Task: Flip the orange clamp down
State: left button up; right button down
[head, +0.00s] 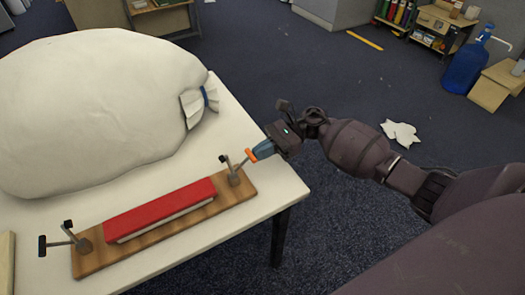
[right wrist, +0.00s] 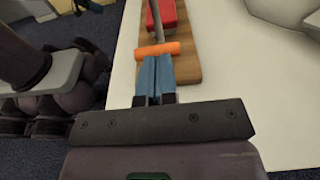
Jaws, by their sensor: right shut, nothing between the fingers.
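The orange clamp handle (head: 251,155) sits at the end of a grey metal lever on the right end of a wooden board (head: 232,197). The lever is raised, slanting up from its mount toward my right gripper. My right gripper (head: 261,151) is shut with nothing between its blue fingers. In the right wrist view the fingertips (right wrist: 154,62) are right at the orange handle (right wrist: 158,49), pointing at its side; I cannot tell whether they touch. A red block or book (head: 160,207) lies on the board. My left gripper is not in view.
A second clamp with a black handle (head: 42,246) stands at the board's left end. A big white sack (head: 95,110) fills the table's far side. The white table (head: 255,210) ends just right of the board, with open floor beyond.

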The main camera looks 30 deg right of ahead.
aim_at(249, 155)
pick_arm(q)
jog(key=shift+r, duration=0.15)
pick_arm(e)
jog(key=shift+a+r, duration=0.1)
jog(key=shift+r, duration=0.25)
